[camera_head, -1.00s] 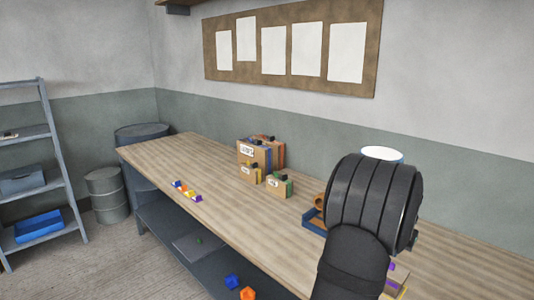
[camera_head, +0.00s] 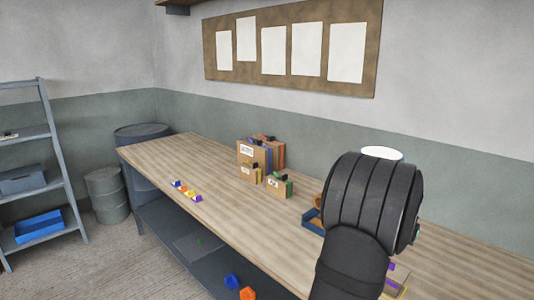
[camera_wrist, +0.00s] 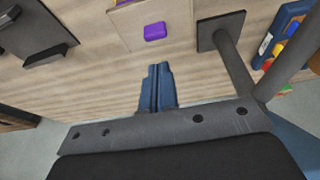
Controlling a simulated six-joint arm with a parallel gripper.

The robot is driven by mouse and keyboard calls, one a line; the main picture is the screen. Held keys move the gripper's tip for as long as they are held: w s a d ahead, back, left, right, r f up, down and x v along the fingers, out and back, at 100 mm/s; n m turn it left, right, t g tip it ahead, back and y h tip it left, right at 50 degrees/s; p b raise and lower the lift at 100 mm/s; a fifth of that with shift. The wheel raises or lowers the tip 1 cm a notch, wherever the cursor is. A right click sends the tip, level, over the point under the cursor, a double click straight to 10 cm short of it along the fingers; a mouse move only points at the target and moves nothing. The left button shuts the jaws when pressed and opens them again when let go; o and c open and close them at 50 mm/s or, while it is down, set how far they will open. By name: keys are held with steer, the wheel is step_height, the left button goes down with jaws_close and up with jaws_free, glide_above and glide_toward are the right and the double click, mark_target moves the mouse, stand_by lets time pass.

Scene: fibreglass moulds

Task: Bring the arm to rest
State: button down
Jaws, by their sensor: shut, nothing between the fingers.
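My gripper (camera_wrist: 157,85) shows in the wrist view with its two blue-grey fingers together and nothing between them. It is over the wooden bench (camera_wrist: 95,75), apart from the things on it. In the head view my black arm covers the right part of the bench (camera_head: 215,200), and the gripper is hidden behind it. A purple block (camera_wrist: 155,32) on a light wooden board lies just beyond the fingertips in the wrist view.
A dark post on a square base (camera_wrist: 228,45) stands right of the fingers, near a blue tray of coloured pieces (camera_wrist: 290,45). A dark fixture (camera_wrist: 35,35) is at left. Boxes (camera_head: 262,153) stand mid-bench and small coloured blocks (camera_head: 187,191) lie at its front edge.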

step_height(320, 180, up, 2)
steer(key=shift+r, duration=0.1)
step_height(320, 180, down, 6)
steer(key=shift+f, duration=0.15)
steer(key=s+a+r+n+g+h, duration=0.1)
steer(key=a+r+n, duration=0.5)
steer(key=r+n, duration=0.6)
steer(key=shift+s+a+n+g, duration=0.3)
steer(key=shift+s+a+n, duration=0.15)
steer(key=shift+n, duration=1.95)
steer(key=shift+h, duration=0.3)
steer(key=shift+d+f, duration=0.1)
steer(key=d+f+m, duration=0.1)
steer(key=m, duration=0.3)
steer(key=w+d+f+m, duration=0.1)
steer(key=d+m, duration=0.1)
steer(key=m, duration=0.2)
steer(key=d+f+m+t+y, duration=0.1)
steer(key=m, duration=0.3)
steer(key=shift+w+d, duration=0.25)
steer(key=shift+d, duration=0.05)
